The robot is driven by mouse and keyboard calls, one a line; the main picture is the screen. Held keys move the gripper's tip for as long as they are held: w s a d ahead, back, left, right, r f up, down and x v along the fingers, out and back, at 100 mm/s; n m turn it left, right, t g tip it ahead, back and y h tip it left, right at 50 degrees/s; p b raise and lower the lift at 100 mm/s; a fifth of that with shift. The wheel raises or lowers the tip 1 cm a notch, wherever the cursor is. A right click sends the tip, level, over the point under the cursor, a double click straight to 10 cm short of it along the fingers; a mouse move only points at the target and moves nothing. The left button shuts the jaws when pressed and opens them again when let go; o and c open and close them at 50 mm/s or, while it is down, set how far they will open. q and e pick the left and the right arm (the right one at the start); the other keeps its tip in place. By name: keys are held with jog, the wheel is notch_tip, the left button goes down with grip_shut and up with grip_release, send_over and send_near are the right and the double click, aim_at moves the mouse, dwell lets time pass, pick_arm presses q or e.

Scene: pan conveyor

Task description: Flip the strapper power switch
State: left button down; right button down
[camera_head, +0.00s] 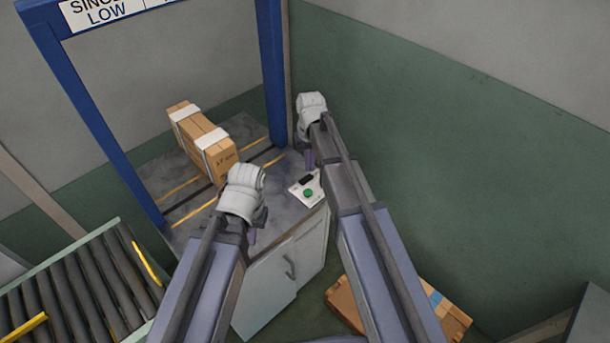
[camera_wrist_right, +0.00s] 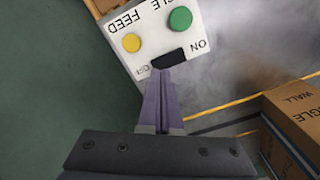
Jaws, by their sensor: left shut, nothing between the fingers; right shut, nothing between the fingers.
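The control panel (camera_head: 296,190) is a white plate on the strapper table's front right corner; it also shows in the right wrist view (camera_wrist_right: 151,30). The black power switch (camera_wrist_right: 170,58) lies across the panel, between the letters ON at its right end and partly legible small lettering at its left end. My right gripper (camera_wrist_right: 165,74) is shut and empty. Its tips overlap the left part of the switch's lower edge in the wrist view; I cannot tell whether they touch. My left gripper (camera_head: 252,238) is shut and empty, at the table's front edge, left of the panel.
A green button (camera_wrist_right: 180,18) and a yellow button (camera_wrist_right: 132,42) sit beside the switch. A strapped carton (camera_head: 201,140) stands on the table (camera_head: 270,195) under the blue frame (camera_head: 272,80). A roller conveyor (camera_head: 75,290) is at left. Another carton (camera_head: 345,305) is low at right.

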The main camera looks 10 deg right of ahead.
aim_at(309, 177)
notch_tip(309, 177, up, 4)
jog(key=p, duration=0.3)
jog(key=shift+s, duration=0.15)
jog(key=s+a+n, duration=0.1)
jog(key=s+a, duration=0.2)
jog(key=s, duration=0.8)
jog(key=s+a+n+h, duration=0.1)
jog(key=s+a, duration=0.3)
jog(key=s, duration=0.7)
jog(key=shift+s+a+n, duration=0.15)
jog(key=shift+s+n, duration=0.05)
jog(key=shift+n, duration=0.3)
jog(key=shift+r, duration=0.15)
